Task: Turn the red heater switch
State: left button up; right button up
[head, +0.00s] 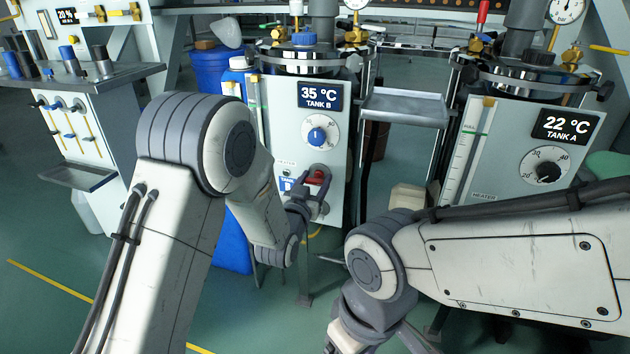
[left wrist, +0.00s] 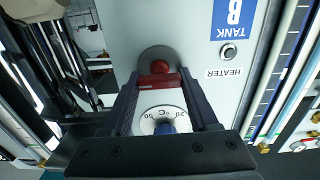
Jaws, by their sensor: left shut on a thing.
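The red heater switch (head: 317,176) is on the lower front of the Tank B panel (head: 338,110), below the blue-knobbed dial. In the left wrist view the red switch (left wrist: 158,69) sits between the two dark fingers of my left gripper (left wrist: 160,82), which is shut on it. The "HEATER" label (left wrist: 224,72) is beside it. In the head view my left gripper (head: 305,203) reaches the switch and partly covers that part of the panel. My right arm's wrist (head: 372,308) is low in the middle; its jaws are not clear.
The Tank B display (head: 320,97) reads 35 °C above a blue knob (head: 317,136). The Tank A panel (head: 528,140) at right shows 22 °C and has a black knob (head: 548,172). A small grey shelf (head: 403,107) lies between the tanks. Blue drums (head: 208,70) stand left of Tank B.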

pick_arm(q)
jog(key=shift+n, duration=0.3)
jog(key=n, duration=0.3)
jog(key=shift+n+b, duration=0.3)
jog(key=shift+b, duration=0.1)
jog(key=n, duration=0.4)
jog(key=shift+a+f+n+b, duration=0.1)
jog(key=shift+n+b, duration=0.2)
jog(key=shift+b, duration=0.05)
jog(key=n, duration=0.4)
jog(key=shift+f+b, duration=0.1)
jog(key=shift+b, duration=0.3)
jog(key=n, duration=0.5)
jog(key=shift+b, duration=0.35)
jog(key=shift+a, duration=0.1)
jog(key=o, duration=1.4)
